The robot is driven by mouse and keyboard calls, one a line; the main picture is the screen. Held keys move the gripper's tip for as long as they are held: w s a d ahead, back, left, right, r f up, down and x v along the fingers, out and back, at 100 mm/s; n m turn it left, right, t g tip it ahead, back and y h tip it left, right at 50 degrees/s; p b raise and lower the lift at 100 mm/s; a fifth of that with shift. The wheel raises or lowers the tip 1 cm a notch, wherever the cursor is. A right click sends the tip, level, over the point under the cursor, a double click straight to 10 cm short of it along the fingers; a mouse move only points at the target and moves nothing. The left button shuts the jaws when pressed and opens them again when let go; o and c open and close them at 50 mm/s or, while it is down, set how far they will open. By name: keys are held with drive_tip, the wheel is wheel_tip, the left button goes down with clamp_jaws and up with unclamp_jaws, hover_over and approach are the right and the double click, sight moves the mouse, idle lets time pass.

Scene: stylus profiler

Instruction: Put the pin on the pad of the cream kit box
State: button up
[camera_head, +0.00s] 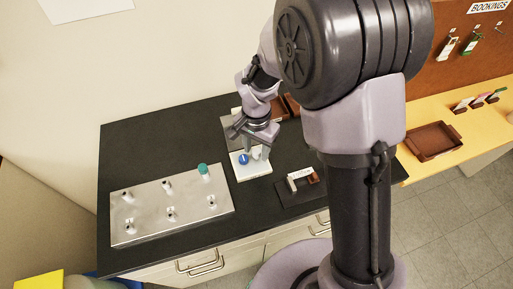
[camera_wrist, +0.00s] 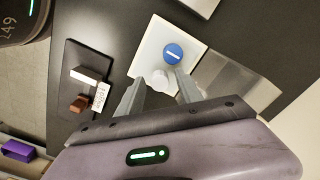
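A pale square block (camera_head: 252,172), perhaps the cream kit box, lies on the black bench. On its top are a blue round disc with a white bar (camera_wrist: 173,54) and a short white cylinder (camera_wrist: 160,79), which may be the pin or the pad; I cannot tell which. My gripper (camera_wrist: 158,92) points down just above this block. Its two fingers are apart, with the white cylinder showing between them, not visibly gripped. The gripper (camera_head: 254,150) partly hides the block in the head view.
A silver plate (camera_head: 150,212) with several small fittings and a teal knob (camera_head: 203,169) is at left. A black base (camera_wrist: 73,58) carries a white block (camera_wrist: 86,75) and a brown block (camera_wrist: 80,104). A brown tray (camera_head: 434,141) sits on the yellow counter. The bench's back left is clear.

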wheel_tip(320, 180, up, 12)
drive_tip(key=p, duration=0.4)
wheel_tip(320, 180, up, 8)
drive_tip(key=r+t+y, duration=0.1)
drive_tip(key=t, duration=0.1)
hover_over(256, 150)
drive_tip(key=s+d, duration=0.4)
drive_tip(key=s+d+r+n+t, duration=0.1)
drive_tip(key=s+d+r+t, duration=0.1)
drive_tip(key=s, duration=0.4)
drive_tip(key=s+d+r+n+t+y, duration=0.1)
drive_tip(key=s+d+r, duration=0.1)
drive_tip(key=s, duration=0.5)
drive_tip(key=shift+s+d+r+t, duration=0.25)
drive_tip(key=shift+d+r+t, duration=0.15)
drive_tip(key=shift+r, duration=0.45)
drive_tip(key=shift+a+f, duration=0.1)
wheel_tip(256, 150, down, 9)
drive_tip(key=b, duration=0.9)
